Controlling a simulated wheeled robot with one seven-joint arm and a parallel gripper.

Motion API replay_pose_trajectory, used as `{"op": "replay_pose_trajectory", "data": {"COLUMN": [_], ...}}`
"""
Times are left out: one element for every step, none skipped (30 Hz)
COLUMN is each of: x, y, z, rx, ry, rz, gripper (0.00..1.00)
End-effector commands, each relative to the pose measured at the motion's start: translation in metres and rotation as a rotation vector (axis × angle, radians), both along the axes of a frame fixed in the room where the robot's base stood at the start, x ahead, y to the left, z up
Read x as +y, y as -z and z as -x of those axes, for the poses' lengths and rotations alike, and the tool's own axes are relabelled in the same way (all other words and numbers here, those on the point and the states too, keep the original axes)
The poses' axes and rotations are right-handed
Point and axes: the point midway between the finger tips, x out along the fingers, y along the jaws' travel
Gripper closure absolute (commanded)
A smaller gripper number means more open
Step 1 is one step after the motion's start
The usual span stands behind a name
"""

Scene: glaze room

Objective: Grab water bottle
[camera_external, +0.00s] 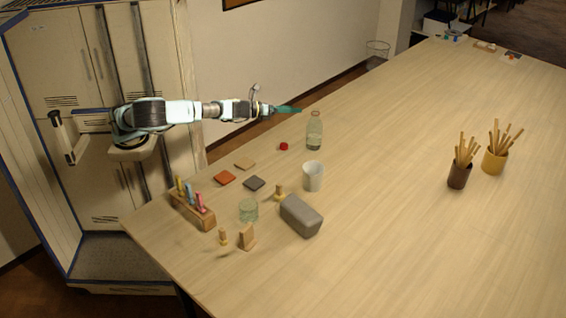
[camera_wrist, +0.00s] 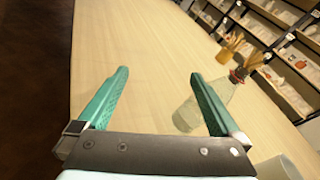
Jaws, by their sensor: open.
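The clear water bottle (camera_external: 314,137) stands upright on the table near its far left edge. My gripper (camera_external: 292,109) is open and empty, a little left of the bottle's top, with its teal fingers pointing right. In the wrist view, the teal fingers (camera_wrist: 160,75) are spread wide with bare table between them. The bottle (camera_wrist: 186,115) shows there behind and beside the right finger, which hides part of it. I cannot tell whether the finger touches it.
A red cap (camera_external: 284,146) lies left of the bottle, and a white cup (camera_external: 313,177) stands below it. A grey case (camera_external: 301,216), glass jar (camera_external: 248,211) and wooden tool block (camera_external: 192,211) are nearer. Two tool cups (camera_external: 459,178) stand right. The table's middle is clear.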

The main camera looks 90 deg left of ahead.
Motion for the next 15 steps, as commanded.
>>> {"op": "replay_pose_trajectory", "data": {"x": [-0.015,-0.023,-0.034,-0.041,-0.049,-0.058,-0.066,-0.073,-0.083,-0.091,-0.098,-0.098,-0.096,-0.095,-0.095], "y": [-0.008,-0.013,-0.020,-0.024,-0.029,-0.034,-0.038,-0.042,-0.047,-0.050,-0.054,-0.043,-0.034,-0.027,-0.016], "z": [-0.004,-0.006,-0.007,-0.008,-0.009,-0.010,-0.010,-0.010,-0.010,-0.010,-0.010,-0.010,-0.010,-0.010,-0.010], "rx": [-0.017,-0.027,-0.041,-0.050,-0.061,-0.072,-0.082,-0.091,-0.103,-0.113,-0.122,-0.120,-0.117,-0.117,-0.117], "ry": [0.051,0.077,0.112,0.135,0.158,0.186,0.207,0.228,0.254,0.274,0.293,0.295,0.292,0.289,0.289], "rz": [-0.076,-0.116,-0.168,-0.203,-0.239,-0.282,-0.315,-0.345,-0.388,-0.416,-0.448,-0.451,-0.447,-0.447,-0.446], "gripper": [0.00,0.00,0.00,0.00,0.00,0.00,0.00,0.00,0.00,0.00,0.00,0.00,0.00,0.00,0.00]}}
